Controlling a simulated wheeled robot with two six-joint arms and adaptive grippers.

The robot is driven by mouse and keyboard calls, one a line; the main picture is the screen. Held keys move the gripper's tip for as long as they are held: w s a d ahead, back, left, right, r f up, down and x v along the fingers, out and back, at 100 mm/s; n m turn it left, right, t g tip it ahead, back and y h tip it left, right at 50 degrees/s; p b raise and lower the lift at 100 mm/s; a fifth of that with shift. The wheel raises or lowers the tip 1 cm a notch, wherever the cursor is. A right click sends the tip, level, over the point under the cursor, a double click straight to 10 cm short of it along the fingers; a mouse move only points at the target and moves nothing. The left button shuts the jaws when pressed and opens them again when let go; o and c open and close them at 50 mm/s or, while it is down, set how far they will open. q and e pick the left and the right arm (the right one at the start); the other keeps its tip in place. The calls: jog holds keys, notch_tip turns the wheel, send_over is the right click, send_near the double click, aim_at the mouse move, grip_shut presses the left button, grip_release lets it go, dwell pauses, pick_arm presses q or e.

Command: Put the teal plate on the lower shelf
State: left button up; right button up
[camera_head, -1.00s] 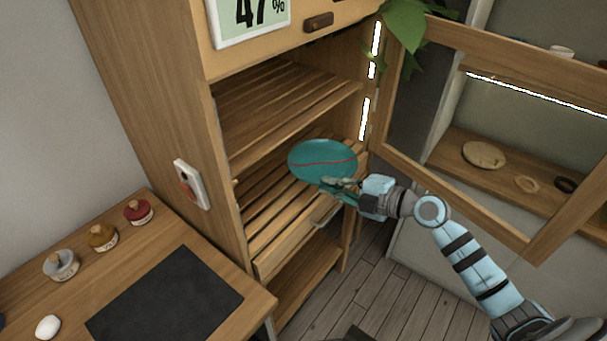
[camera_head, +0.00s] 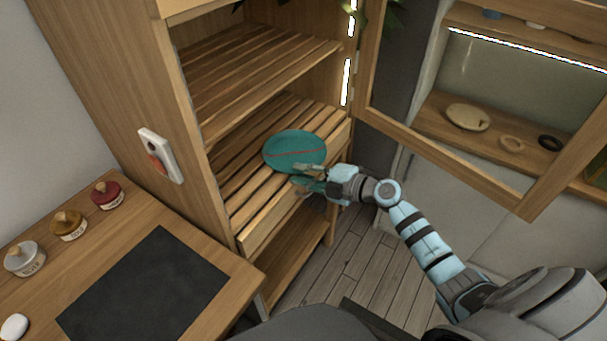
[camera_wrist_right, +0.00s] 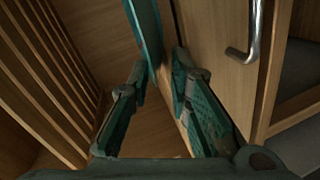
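The teal plate (camera_head: 295,150) has a red seam across it. It lies over the front part of the lower slatted shelf (camera_head: 246,207) of the wooden cabinet and looks flat. My right gripper (camera_head: 302,178) is at the plate's near rim, in front of the shelf edge. In the right wrist view its fingers (camera_wrist_right: 160,65) are apart, and the plate (camera_wrist_right: 146,30) shows edge-on at the fingertips, with a gap to the right finger. I cannot tell whether the left finger touches it. My left gripper is out of view.
The upper slatted shelf (camera_head: 255,70) is empty. The open cabinet door (camera_head: 450,160) stands to the right. A desk with a black mat (camera_head: 145,290) and several small jars (camera_head: 68,225) is at left. A metal handle (camera_wrist_right: 246,35) shows near the right finger.

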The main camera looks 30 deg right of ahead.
jog(key=shift+s+r, duration=0.15)
jog(key=shift+s, duration=0.05)
jog(key=v, duration=1.1)
jog(key=shift+s+d, duration=0.3)
